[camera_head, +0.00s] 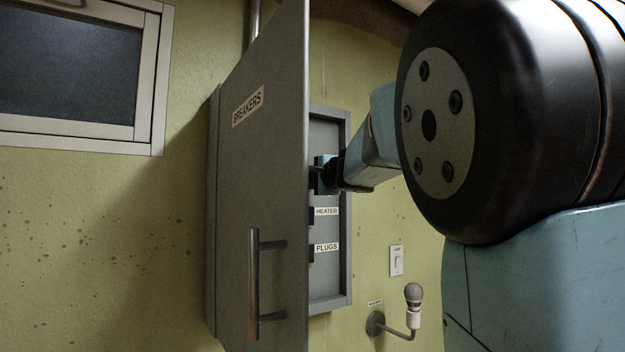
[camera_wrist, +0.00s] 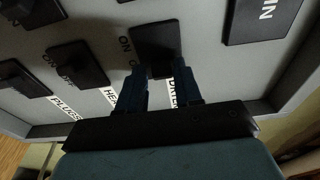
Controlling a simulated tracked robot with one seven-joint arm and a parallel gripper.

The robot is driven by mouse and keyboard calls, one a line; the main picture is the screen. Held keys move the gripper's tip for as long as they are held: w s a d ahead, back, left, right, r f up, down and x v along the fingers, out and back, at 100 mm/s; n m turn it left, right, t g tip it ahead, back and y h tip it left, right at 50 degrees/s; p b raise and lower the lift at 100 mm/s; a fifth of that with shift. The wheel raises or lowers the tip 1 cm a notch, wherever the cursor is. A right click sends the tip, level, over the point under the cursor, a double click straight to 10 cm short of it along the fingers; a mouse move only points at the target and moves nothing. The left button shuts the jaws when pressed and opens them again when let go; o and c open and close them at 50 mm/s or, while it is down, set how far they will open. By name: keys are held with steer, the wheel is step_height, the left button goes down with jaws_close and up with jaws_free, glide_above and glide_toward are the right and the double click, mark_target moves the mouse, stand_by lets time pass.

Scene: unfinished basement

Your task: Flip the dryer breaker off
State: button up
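The dryer breaker (camera_wrist: 155,42) is a dark block with its lever toward my fingers in the wrist view. Its DRYER label (camera_wrist: 174,92) shows partly between the fingers. My gripper (camera_wrist: 162,72) is at this breaker, with its two blue fingers apart on either side of the dark lever. I cannot tell whether they press on it. In the head view my gripper (camera_head: 328,174) reaches into the grey breaker panel (camera_head: 330,285) above the HEATER label. The open BREAKERS door (camera_head: 262,170) hides part of the panel, and the dryer breaker is mostly covered there.
The heater breaker (camera_wrist: 77,62) and plugs breaker (camera_wrist: 20,76) sit left of the dryer breaker in the wrist view; the main breaker (camera_wrist: 245,25) is right. The door handle (camera_head: 254,285) juts out. A wall switch (camera_head: 396,261) and bulb lamp (camera_head: 413,298) are lower right.

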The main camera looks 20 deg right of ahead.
jaws_close()
steer(key=shift+n+y, duration=0.3)
steer(key=shift+y, duration=0.2)
steer(key=shift+w+d+n+g+y, duration=0.15)
steer(key=shift+d+n+g+y, duration=0.2)
steer(key=shift+n+y, duration=0.4)
steer(key=shift+d+y, duration=0.15)
steer(key=shift+y, duration=0.3)
steer(key=shift+d, duration=0.1)
steer(key=shift+o, duration=0.2)
jaws_free()
steer(key=shift+w+f, duration=0.1)
steer(key=shift+w, duration=0.05)
steer(key=o, duration=0.3)
